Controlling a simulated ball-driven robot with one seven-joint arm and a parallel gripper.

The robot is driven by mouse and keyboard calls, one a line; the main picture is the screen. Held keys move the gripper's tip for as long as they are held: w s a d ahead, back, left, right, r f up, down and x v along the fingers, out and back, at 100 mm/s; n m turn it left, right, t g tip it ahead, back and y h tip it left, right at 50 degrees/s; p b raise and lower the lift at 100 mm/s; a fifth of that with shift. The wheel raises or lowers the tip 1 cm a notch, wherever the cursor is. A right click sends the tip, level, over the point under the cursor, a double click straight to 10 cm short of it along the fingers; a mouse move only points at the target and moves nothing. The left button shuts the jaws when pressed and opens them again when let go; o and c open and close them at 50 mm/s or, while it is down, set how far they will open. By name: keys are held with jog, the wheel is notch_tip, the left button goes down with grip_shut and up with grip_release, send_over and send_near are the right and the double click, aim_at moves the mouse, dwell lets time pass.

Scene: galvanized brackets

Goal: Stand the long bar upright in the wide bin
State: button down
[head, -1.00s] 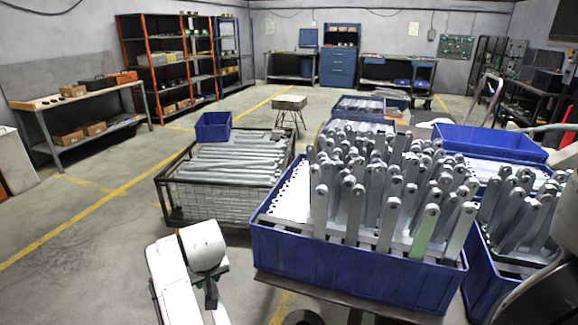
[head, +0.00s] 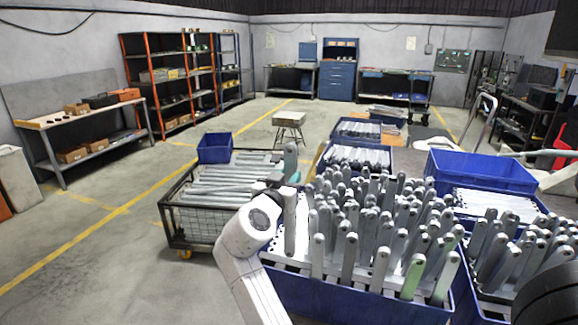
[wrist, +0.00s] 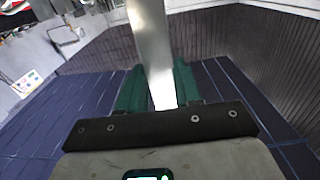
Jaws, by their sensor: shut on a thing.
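My gripper (head: 283,186) is shut on a long grey metal bar (head: 290,225), which stands close to vertical in the head view. The bar's rounded top (head: 290,153) shows above the jaws. Its lower part hangs in front of the left end of the wide blue bin (head: 345,302); I cannot tell whether it touches the bin. In the wrist view the bar (wrist: 148,40) runs between my green finger pads (wrist: 158,85). The bin holds many upright bars, with a pale green one (head: 412,278) near its front. My arm hides the bin's front left corner.
A wire-sided crate (head: 200,217) of lying bars stands left of the bin, with a small blue bin (head: 215,148) behind it. More blue bins of bars stand close on the right (head: 480,310) and behind (head: 357,157).

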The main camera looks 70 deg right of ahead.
jog(key=shift+s+r, duration=0.2)
jog(key=shift+r, duration=0.25)
jog(key=b, duration=0.5)
send_over(290, 234)
jog(key=a, duration=0.1)
jog(key=shift+f, duration=6.15)
jog(key=shift+s+a+f+b, duration=0.1)
jog(key=shift+f+b, duration=1.6)
jog(key=shift+b, duration=0.55)
jog(key=shift+s+a+f+b, duration=0.1)
jog(key=shift+f+b, duration=1.55)
jog(key=shift+b, duration=0.55)
jog(key=c, duration=0.7)
grip_release()
jog(key=shift+f, duration=0.15)
jog(key=a+b, duration=0.2)
jog(key=a, duration=0.8)
jog(key=shift+s+a, duration=0.35)
jog(key=shift+s, duration=0.05)
